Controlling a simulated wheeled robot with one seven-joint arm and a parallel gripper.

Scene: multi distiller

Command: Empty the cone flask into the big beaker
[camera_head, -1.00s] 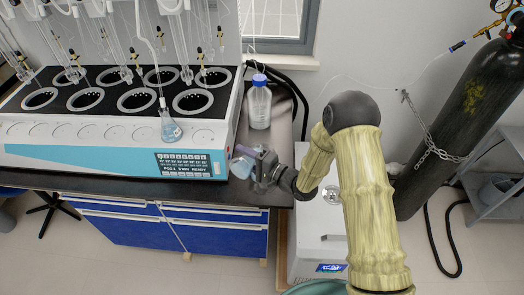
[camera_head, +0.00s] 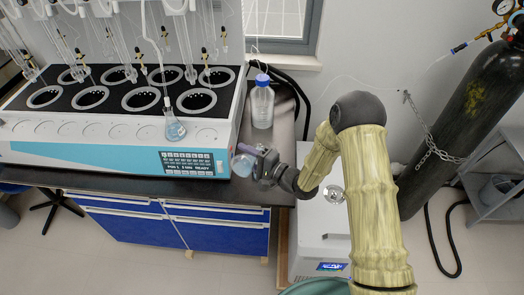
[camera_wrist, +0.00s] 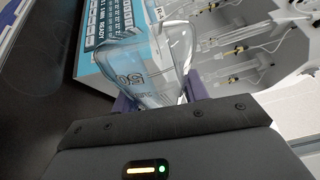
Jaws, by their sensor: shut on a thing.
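In the wrist view, the held glass (camera_wrist: 145,70) lies between the two purple fingers and carries a dark "50" marking. Its tilt and contents are hard to tell. Another small glass flask (camera_head: 175,129) with bluish liquid is at the distiller's front, below a thin tube. I cannot make out a big beaker in either view.
The white and blue multi distiller (camera_head: 110,153) with several round wells fills the left of the bench. A clear bottle with a blue cap (camera_head: 262,103) stands right of it. A strip of dark bench (camera_head: 205,188) is bare in front. A black gas cylinder (camera_head: 460,120) is chained at right.

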